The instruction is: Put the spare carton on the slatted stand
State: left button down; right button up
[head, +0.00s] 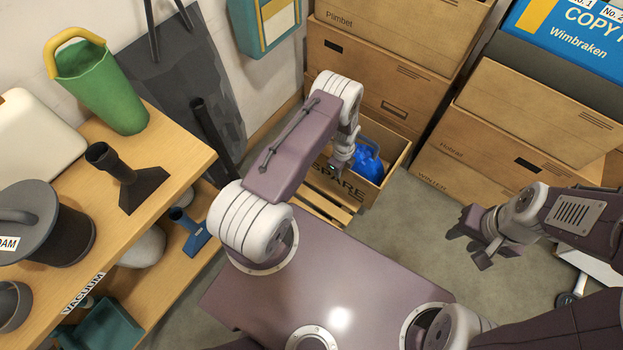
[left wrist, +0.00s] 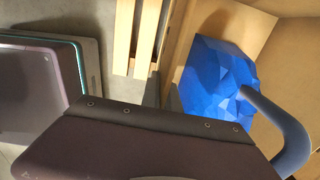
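The spare carton (head: 400,158) is an open brown box marked SPARE, with a blue faceted object (head: 368,160) inside. The slatted stand (head: 333,208) shows as pale wooden slats low beside the carton, partly hidden by my arm. In the left wrist view the slats (left wrist: 146,40) run along the carton's wall (left wrist: 182,38); I cannot tell whether the carton rests on them. My left gripper (head: 336,168) is at the carton's near left rim; its fingers are too hidden to tell their state. My right gripper (head: 468,245) is open and empty above the floor.
Stacked cartons (head: 385,65) stand behind the spare carton, with more (head: 500,150) to the right. A wooden shelf (head: 180,150) at the left holds a green container (head: 105,90) and vacuum parts. Bare floor (head: 430,235) lies between the spare carton and my right gripper.

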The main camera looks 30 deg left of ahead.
pick_arm(q)
jog(key=s+a+f+b, duration=0.8)
jog(key=f+b, duration=0.3)
jog(key=b, duration=0.3)
jog(key=shift+s, duration=0.25)
jog(key=c, duration=1.6)
grip_release()
